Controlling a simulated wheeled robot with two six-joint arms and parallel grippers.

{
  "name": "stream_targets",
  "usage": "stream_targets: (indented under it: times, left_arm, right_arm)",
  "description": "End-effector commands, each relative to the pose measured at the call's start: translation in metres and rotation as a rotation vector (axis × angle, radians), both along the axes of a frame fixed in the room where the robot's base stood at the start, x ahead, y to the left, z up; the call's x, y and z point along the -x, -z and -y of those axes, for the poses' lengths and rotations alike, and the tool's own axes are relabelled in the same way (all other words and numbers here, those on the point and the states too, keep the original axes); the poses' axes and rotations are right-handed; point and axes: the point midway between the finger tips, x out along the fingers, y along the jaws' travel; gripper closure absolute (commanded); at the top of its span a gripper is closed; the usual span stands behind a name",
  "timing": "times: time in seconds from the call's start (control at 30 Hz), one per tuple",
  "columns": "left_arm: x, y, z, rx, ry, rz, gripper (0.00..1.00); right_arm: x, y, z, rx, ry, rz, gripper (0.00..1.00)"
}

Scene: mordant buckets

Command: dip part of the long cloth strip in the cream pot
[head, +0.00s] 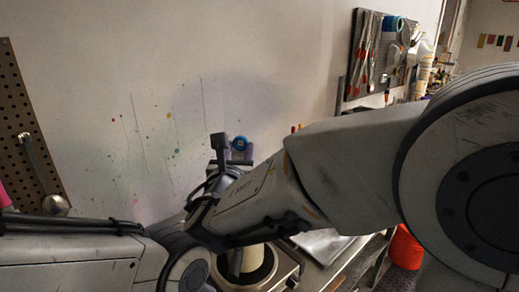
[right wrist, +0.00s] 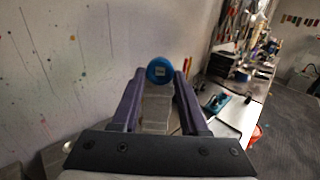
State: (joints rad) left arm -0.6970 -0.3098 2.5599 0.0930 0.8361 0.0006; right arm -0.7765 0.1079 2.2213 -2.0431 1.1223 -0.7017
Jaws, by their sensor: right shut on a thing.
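My right gripper (head: 236,156) is raised near the wall, beyond my forearm. In the right wrist view the blue end sits between the fingertips (right wrist: 160,80). My arms hide part of the pot. My left gripper is out of view.
A metal worktop with a grey tray (head: 322,245) lies right of the pot. An orange-red bucket (head: 405,247) stands on the floor beyond. A tool board (head: 372,52) hangs at the back right, and a pegboard (head: 18,110) with a ladle at the left.

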Motion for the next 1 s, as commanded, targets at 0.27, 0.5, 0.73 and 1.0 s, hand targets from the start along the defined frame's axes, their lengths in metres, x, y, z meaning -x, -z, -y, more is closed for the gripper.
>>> stream_targets:
  times: [0.27, 0.5, 0.73, 1.0]
  left_arm:
    - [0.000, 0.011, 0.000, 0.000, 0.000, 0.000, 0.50]
    - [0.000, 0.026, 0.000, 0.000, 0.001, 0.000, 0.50]
    - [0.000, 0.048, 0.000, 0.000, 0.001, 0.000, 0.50]
    - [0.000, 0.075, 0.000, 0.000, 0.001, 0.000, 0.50]
  right_arm:
    - [0.000, 0.016, -0.001, 0.000, -0.001, 0.000, 1.00]
    - [0.000, 0.039, 0.000, 0.001, 0.000, 0.000, 1.00]
    - [0.000, 0.063, 0.001, 0.000, 0.001, 0.001, 1.00]
    - [0.000, 0.089, 0.001, -0.001, 0.002, 0.001, 1.00]
